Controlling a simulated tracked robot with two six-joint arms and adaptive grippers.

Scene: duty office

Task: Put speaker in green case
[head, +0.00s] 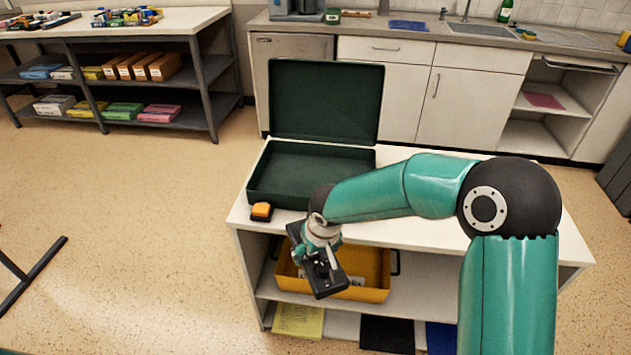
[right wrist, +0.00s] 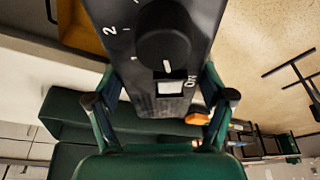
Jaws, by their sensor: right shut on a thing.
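The green case (head: 325,104) stands open on the white table, its lid raised at the back and its visible inside empty. My right gripper (head: 321,248) is in front of the table, in front of and below the case's front edge. It is shut on a black box-like thing with a round knob and a switch, which I take for the speaker (head: 327,279). The speaker hangs tilted, outside the case. The right wrist view shows the speaker (right wrist: 165,85) between the two fingers (right wrist: 160,100), with the case (right wrist: 62,112) at lower left. My left gripper is not in view.
A small orange and black object (head: 262,211) lies on the white table (head: 420,232) beside the case's front left corner. A yellow bin (head: 372,294) stands on the shelf below. My right arm crosses over the table's right part. The floor on the left is mostly clear.

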